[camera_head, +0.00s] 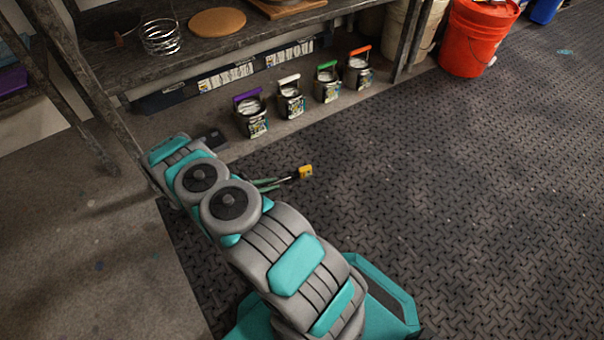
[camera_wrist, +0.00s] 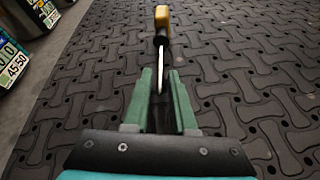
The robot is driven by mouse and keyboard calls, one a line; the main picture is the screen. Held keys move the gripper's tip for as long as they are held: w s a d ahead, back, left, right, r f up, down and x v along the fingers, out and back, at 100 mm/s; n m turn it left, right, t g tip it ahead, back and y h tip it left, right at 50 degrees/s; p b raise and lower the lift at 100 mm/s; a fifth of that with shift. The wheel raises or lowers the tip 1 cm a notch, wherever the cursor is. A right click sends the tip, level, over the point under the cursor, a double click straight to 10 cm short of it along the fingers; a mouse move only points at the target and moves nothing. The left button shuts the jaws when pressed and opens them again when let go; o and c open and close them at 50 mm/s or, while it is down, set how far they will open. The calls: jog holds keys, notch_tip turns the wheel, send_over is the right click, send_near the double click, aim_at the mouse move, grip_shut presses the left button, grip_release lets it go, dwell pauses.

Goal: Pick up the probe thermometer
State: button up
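The probe thermometer (camera_wrist: 161,17) has a yellow head, a black collar and a thin metal stem. It appears to lie on the dark mat, with its head pointing away from my gripper in the wrist view. Its yellow head (camera_head: 305,171) also shows in the head view, just beyond my fingertips. My gripper (camera_wrist: 160,72) is open, with its two green fingers on either side of the stem's line and a visible gap between them. The stem's lower end is hard to make out between the fingers. My gripper (camera_head: 277,183) is low over the mat in the head view.
Several small buckets with coloured handles, including one with a purple handle (camera_head: 251,115), stand along the shelf (camera_head: 240,40) beyond the thermometer. A large orange bucket (camera_head: 475,40) stands at the upper right. The patterned mat (camera_head: 450,190) is clear to the right.

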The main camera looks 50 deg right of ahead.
jog(key=shift+d, duration=0.15)
grip_shut()
dwell(0.6)
